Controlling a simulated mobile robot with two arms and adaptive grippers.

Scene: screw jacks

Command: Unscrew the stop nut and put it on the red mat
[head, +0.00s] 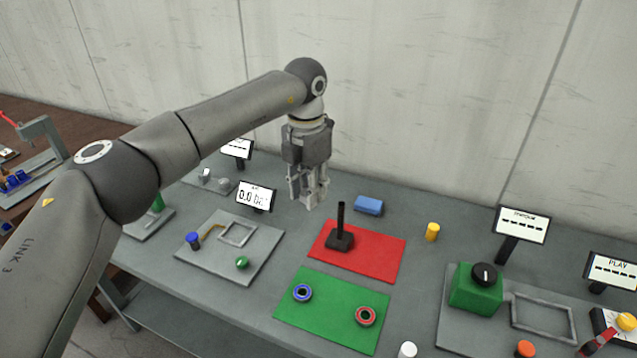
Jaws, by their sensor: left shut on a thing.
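The red mat (378,264) lies on the grey table, with a black upright post on a black base (340,241) standing on it. My left gripper (309,199) points down behind and to the left of the red mat, apart from the post. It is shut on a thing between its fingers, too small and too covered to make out. I cannot pick out the stop nut for certain in the head view. My right gripper is not in view.
A green mat (335,319) with a blue ring (302,293) and a red ring (366,316) lies in front. A grey plate with fittings (207,262) lies left.

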